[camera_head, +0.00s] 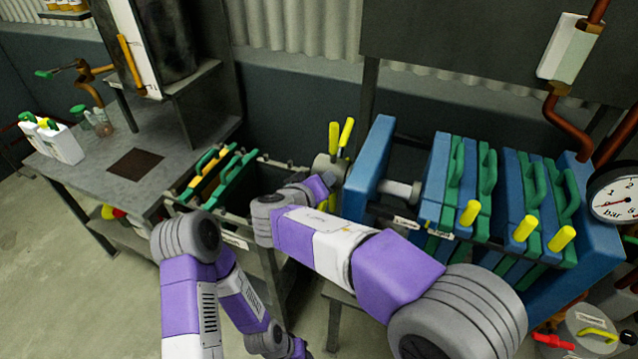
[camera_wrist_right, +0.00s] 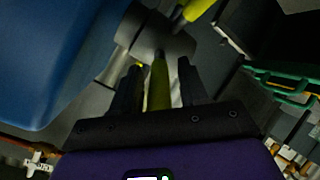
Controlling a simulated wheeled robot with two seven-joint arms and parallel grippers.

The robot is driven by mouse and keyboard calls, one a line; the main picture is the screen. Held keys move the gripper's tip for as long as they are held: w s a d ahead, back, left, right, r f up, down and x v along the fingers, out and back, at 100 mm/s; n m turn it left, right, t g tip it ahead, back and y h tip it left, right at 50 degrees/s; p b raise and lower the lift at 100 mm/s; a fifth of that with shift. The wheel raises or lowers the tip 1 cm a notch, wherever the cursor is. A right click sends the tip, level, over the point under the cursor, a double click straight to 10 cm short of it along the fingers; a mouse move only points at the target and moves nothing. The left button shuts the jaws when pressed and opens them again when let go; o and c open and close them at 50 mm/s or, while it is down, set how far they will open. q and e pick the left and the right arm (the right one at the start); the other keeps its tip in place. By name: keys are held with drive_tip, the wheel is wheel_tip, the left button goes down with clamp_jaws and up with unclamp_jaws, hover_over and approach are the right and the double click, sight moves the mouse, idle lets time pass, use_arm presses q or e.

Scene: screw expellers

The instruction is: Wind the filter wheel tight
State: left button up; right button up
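The filter wheel is a grey hub (camera_head: 328,168) with yellow spokes (camera_head: 346,132), on a screw shaft at the left end of the blue filter press. In the right wrist view, its hub (camera_wrist_right: 150,35) shows with one spoke pointing up right and another yellow spoke (camera_wrist_right: 159,82) toward me. My right gripper (camera_wrist_right: 158,72) is open, its dark fingers on either side of that near spoke, with gaps visible. In the head view, the right arm's end is at the hub and its fingers are hard to make out. My left arm hangs low; its gripper fingers are not in view.
The blue end block (camera_head: 372,165) stands close to the wheel. Blue and green filter plates (camera_head: 460,185) and a pressure gauge (camera_head: 614,199) are to the right. A bin with green and yellow handled plates (camera_head: 215,175) and a grey workbench (camera_head: 100,170) are left.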

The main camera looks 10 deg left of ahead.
drive_tip(key=p+v, duration=0.1)
drive_tip(key=v, duration=0.6)
drive_tip(key=shift+s+r, duration=0.15)
drive_tip(key=shift+s, duration=0.15)
idle(0.4)
